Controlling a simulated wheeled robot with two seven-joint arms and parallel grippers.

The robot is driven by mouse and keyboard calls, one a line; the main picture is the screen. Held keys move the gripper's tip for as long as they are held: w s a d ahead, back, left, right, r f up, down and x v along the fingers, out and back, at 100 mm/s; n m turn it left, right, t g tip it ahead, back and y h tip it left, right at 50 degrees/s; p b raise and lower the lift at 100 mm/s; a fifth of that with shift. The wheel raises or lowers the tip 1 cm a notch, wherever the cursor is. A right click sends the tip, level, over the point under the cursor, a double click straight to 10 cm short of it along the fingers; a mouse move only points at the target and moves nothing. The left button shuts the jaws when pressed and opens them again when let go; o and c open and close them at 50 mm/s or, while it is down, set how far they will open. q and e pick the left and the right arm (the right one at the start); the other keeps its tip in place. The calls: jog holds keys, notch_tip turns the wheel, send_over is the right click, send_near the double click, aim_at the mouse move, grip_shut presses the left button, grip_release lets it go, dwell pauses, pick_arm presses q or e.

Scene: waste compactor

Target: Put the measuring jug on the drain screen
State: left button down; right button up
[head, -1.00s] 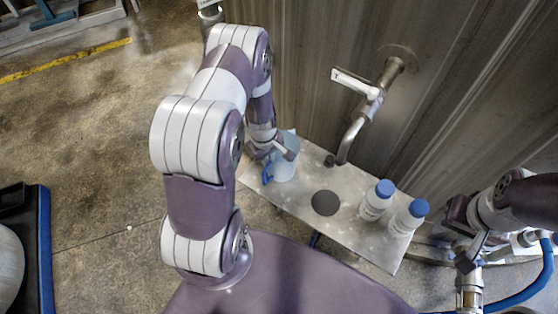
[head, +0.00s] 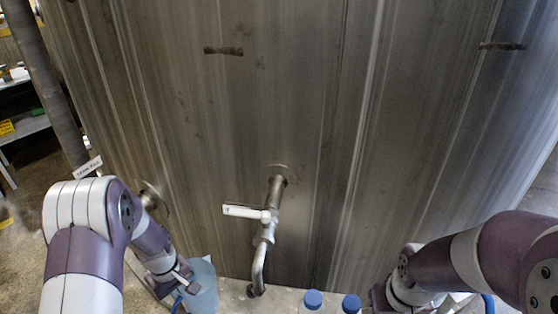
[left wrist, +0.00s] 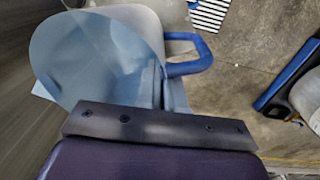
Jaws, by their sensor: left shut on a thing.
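The measuring jug (head: 205,283) is pale translucent blue with a blue handle. The drain screen is outside both current views. My right arm comes in from the right, and its gripper end is cut off at the bottom, so its jaws do not show.

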aim_at(198, 278)
pick_arm(q)
jog(key=w+d+m, duration=0.5)
jog(key=d+m, duration=0.3)
jog(key=m, duration=0.2)
jog(key=shift+w+d+f, duration=0.35)
jog(key=shift+w, duration=0.05)
